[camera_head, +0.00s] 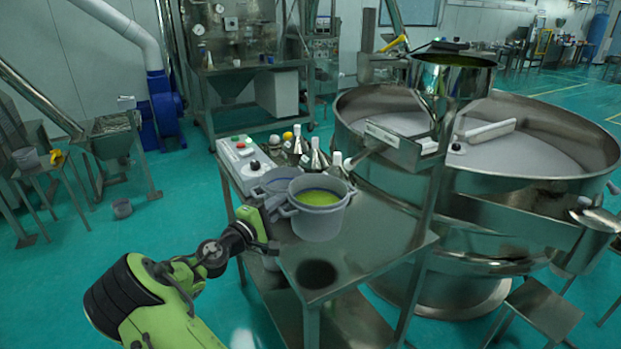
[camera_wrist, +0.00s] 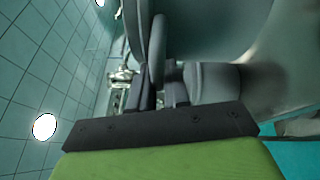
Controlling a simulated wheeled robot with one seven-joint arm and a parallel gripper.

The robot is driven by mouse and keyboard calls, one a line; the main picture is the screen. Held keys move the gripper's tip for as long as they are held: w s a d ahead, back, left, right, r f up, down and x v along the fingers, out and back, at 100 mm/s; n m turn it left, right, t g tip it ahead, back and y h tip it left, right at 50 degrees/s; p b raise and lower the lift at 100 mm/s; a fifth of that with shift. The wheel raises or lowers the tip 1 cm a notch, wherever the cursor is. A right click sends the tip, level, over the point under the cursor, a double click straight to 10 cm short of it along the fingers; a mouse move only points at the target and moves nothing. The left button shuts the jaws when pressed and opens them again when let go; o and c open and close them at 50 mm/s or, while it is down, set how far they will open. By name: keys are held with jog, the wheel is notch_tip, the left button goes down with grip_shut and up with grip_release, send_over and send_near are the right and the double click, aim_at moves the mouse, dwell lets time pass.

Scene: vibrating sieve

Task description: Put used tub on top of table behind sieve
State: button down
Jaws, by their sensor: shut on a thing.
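A grey two-handled tub (camera_head: 318,222) with yellow-green content is at the front of the steel table (camera_head: 385,246), upright. A second grey tub (camera_head: 272,188) stands just behind it to the left, partly hidden. My gripper (camera_head: 272,232) is at the left side of the front tub and shut on its handle. In the wrist view the tub wall (camera_wrist: 215,25) fills the top, with the handle (camera_wrist: 157,50) near the fingers; the exact grip is partly hidden. I cannot tell which tub is the used one. The large round steel sieve (camera_head: 480,215) stands right of the table.
A control box (camera_head: 243,160) and several bottles (camera_head: 318,155) crowd the table's back. A dark round patch (camera_head: 317,274) lies on the bare front corner. The table's right part is clear. A hopper (camera_head: 450,75) rises over the sieve.

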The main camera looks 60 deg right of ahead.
jog(key=shift+s+d+r, duration=0.2)
jog(key=shift+d, duration=0.2)
jog(key=f+b, duration=0.1)
jog(key=f, duration=0.4)
jog(key=f+b, duration=0.1)
jog(key=f, duration=0.3)
jog(key=shift+a+f, duration=0.2)
jog(key=shift+f, duration=0.2)
jog(key=c, duration=1.1)
grip_release()
